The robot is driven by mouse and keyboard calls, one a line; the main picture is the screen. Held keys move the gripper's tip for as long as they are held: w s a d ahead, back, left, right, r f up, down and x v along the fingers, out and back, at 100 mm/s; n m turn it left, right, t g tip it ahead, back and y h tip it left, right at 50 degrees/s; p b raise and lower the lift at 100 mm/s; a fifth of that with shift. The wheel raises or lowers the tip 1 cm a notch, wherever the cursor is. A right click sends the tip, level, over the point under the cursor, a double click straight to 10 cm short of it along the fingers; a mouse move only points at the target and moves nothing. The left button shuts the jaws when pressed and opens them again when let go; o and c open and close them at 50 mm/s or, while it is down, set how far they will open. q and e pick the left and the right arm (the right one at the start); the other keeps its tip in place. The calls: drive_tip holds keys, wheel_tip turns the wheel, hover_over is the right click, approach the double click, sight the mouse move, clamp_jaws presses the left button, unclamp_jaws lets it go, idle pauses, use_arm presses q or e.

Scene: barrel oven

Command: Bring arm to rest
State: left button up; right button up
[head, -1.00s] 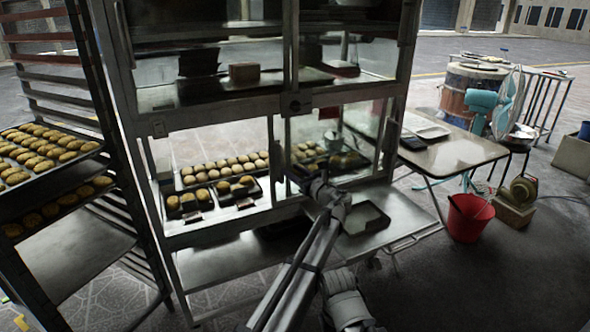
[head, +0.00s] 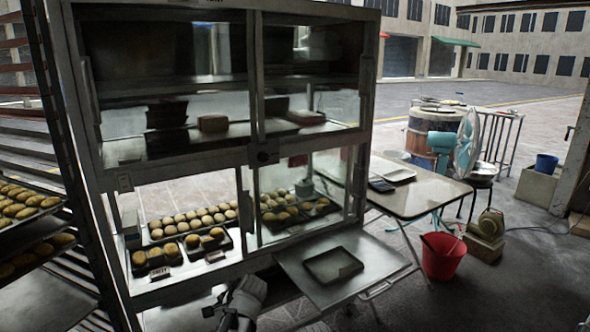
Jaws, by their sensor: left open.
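My left gripper (head: 218,314) shows at the bottom edge, left of centre, in front of the lower part of the display cabinet (head: 257,155). It is small and partly cut off by the frame. It is open, and I see nothing held in it. It is below and to the left of the metal shelf (head: 298,268) that juts from the cabinet. My right gripper is not in view.
An empty dark tray (head: 333,265) lies on the jutting shelf. Trays of buns (head: 190,220) stand inside the cabinet. A bun rack (head: 35,200) is at left. A folding table (head: 420,195) and red bucket (head: 442,258) are at right. The floor at lower right is clear.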

use_arm(q)
drive_tip(key=s+d+f+n+g+h, duration=0.25)
drive_tip(key=s+n, duration=0.25)
drive_tip(key=s, duration=0.3)
drive_tip(key=s+d+f+n+g+h, duration=0.1)
drive_tip(key=s+d+f+n+h, duration=0.1)
drive_tip(key=s+n+h, duration=0.35)
drive_tip(key=s+d+r+m+y+p, duration=0.1)
drive_tip(key=d+r+p, duration=0.3)
drive_tip(key=r+p, duration=0.4)
drive_tip(key=s+d+r+m+p, duration=0.2)
drive_tip(key=s+d+r+p, duration=0.1)
drive_tip(key=r+p, duration=0.6)
drive_tip(key=s+d+r+m+y+p, duration=0.1)
drive_tip(key=s+d+r+m+p, duration=0.1)
drive_tip(key=r+p, duration=0.6)
drive_tip(key=s+d, duration=0.1)
drive_tip(key=d, duration=0.1)
drive_tip(key=shift+s+d+r+y+p, duration=0.25)
drive_tip(key=shift+d+r+y+p, duration=0.05)
drive_tip(key=shift+r, duration=0.05)
drive_tip(key=shift+g, duration=0.25)
